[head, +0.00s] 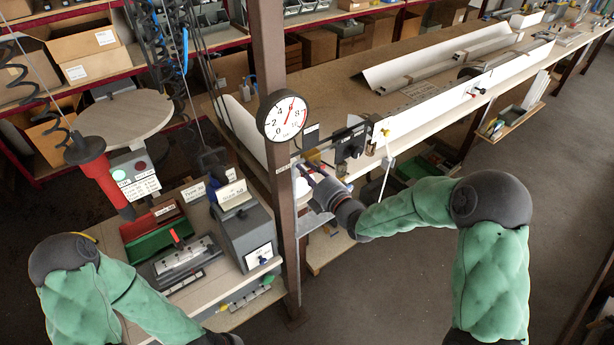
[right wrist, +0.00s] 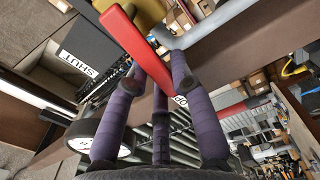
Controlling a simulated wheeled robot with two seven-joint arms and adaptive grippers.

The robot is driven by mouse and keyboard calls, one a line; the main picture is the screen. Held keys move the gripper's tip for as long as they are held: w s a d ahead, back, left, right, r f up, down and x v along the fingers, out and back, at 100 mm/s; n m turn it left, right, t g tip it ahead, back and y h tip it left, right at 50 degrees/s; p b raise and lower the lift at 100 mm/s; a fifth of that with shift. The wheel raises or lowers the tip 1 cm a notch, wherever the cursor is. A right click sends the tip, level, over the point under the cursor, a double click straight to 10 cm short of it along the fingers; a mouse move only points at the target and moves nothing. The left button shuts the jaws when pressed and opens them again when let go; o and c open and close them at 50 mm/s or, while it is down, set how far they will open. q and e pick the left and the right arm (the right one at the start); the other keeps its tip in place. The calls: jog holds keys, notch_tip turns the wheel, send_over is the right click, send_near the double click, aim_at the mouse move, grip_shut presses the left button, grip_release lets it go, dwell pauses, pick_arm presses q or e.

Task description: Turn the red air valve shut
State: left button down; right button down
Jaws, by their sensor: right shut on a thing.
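The red air valve's lever (right wrist: 133,40) shows in the right wrist view as a flat red bar in front of a brass-coloured body (right wrist: 148,12). Its lower end lies between the purple fingers of my right gripper (right wrist: 156,78), which is shut on it. A "SHUT" label (right wrist: 76,60) is to the left of the lever. A partly covered label starting "OP" (right wrist: 181,101) is by the right finger. In the head view my right gripper (head: 306,174) is at the brown post, and the lever is hidden there. My left gripper is outside the picture.
A round pressure gauge (head: 285,116) is on the brown post (head: 270,50), its needle pointing up and slightly right. A long workbench (head: 340,70) runs behind. A side table (head: 210,270) with bins and a grey box stands left of the post. Open floor (head: 420,270) is at right.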

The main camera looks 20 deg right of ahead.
jog(key=m+b, duration=0.1)
jog(key=r+m+b, duration=0.1)
jog(key=m+b, duration=0.1)
jog(key=m, duration=0.1)
jog(key=shift+w+d+r+b, duration=0.1)
jog(key=shift+d+r+b, duration=0.2)
jog(key=shift+d+b, duration=0.1)
jog(key=m, duration=0.1)
jog(key=r+m+b, duration=0.1)
jog(key=d+m, duration=0.1)
jog(key=m, duration=0.1)
jog(key=shift+w+d+r+b, duration=0.15)
jog(key=shift+w+b, duration=0.1)
jog(key=shift+b, duration=0.15)
jog(key=m, duration=0.1)
jog(key=d+m, duration=0.1)
jog(key=r+m, duration=0.1)
jog(key=shift+w+d+m+b, duration=0.2)
jog(key=shift+w+m+b, duration=0.05)
jog(key=shift+m+b, duration=0.05)
jog(key=shift+w+d+r+m+p, duration=0.1)
jog(key=shift+d+m, duration=0.2)
jog(key=shift+m, duration=0.45)
jog(key=shift+w+d+f+m+p, duration=0.15)
jog(key=shift+d+m, duration=0.2)
jog(key=shift+m, duration=0.45)
jog(key=shift+w+d+r+m+p, duration=0.15)
jog(key=shift+d+m, duration=0.15)
jog(key=shift+m, duration=0.45)
